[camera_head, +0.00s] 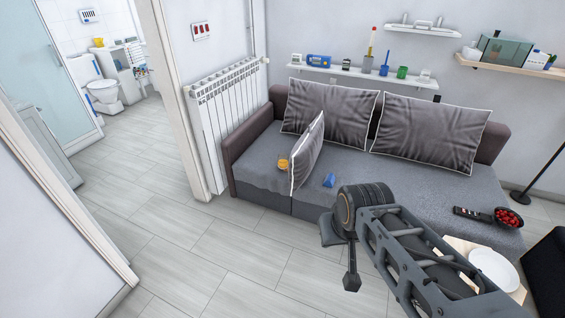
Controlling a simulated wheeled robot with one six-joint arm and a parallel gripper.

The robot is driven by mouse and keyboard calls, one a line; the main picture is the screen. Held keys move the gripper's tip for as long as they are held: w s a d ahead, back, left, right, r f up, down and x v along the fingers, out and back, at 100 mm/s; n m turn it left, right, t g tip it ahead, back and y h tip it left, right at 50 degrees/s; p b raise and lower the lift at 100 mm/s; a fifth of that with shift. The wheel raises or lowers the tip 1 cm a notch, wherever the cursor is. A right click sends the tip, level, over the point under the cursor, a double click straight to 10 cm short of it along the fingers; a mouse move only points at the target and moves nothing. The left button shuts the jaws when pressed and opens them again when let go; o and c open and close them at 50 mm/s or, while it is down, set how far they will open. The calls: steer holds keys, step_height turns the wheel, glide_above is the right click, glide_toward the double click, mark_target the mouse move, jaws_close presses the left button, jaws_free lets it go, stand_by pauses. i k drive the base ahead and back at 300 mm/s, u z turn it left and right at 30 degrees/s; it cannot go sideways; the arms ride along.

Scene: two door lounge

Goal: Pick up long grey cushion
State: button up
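Two long grey cushions with white piping lean on the sofa's back, a left one (330,110) and a right one (430,131). A third, narrower-looking grey cushion (308,152) stands tilted on the seat, seen nearly edge-on. I cannot tell which one the task means. My gripper (346,262) hangs at the end of my arm in front of the sofa, over the floor, apart from all the cushions. My arm's wrist hides much of it, so its opening does not show. I see nothing held in it.
On the grey sofa (250,168) lie an orange item (283,164), a blue item (329,180), a black remote (472,213) and a bowl of red fruit (508,219). A table with a white plate (494,269) is at lower right. The tiled floor (205,255) at left is clear.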

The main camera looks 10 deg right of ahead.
mark_target(303, 157)
steer(key=u, duration=0.25)
steer(key=i, duration=2.75)
steer(key=z, duration=0.4)
